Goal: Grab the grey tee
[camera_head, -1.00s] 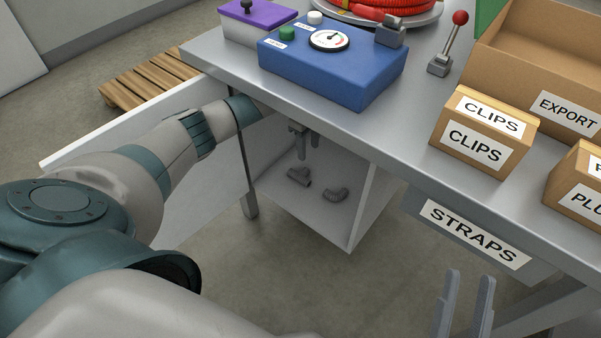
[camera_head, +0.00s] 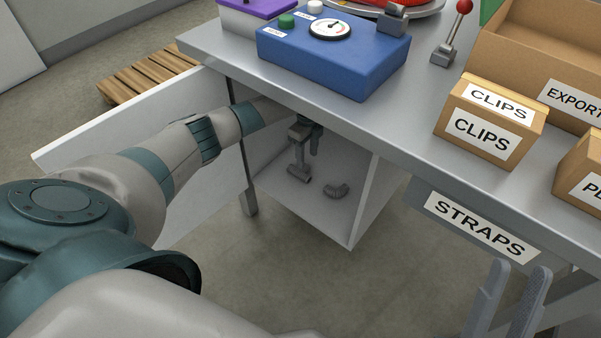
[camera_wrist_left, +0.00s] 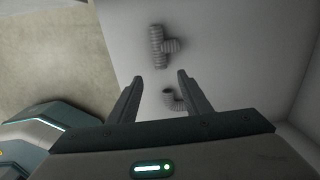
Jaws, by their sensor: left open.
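The grey tee (camera_wrist_left: 158,46) is a ribbed piece lying on the white cabinet floor, at the top of the left wrist view. In the head view it appears to be the left of two grey fittings (camera_head: 301,177), partly hidden by a finger. A grey elbow (camera_wrist_left: 172,99) lies nearer, between my left fingertips in the wrist picture. My left gripper (camera_wrist_left: 154,82) is open and empty; in the head view it hangs inside the cabinet (camera_head: 306,143), above the fittings. My right gripper (camera_head: 518,283) has its fingers apart, at the lower right, away from the cabinet.
The open cabinet (camera_head: 360,205) sits under the grey workbench (camera_head: 420,110), with its white door (camera_head: 120,125) swung out left. The bench edge overhangs my left wrist. A blue gauge box (camera_head: 335,65) and a clips box (camera_head: 490,122) stand on top. The straps drawer (camera_head: 480,228) is near my right gripper.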

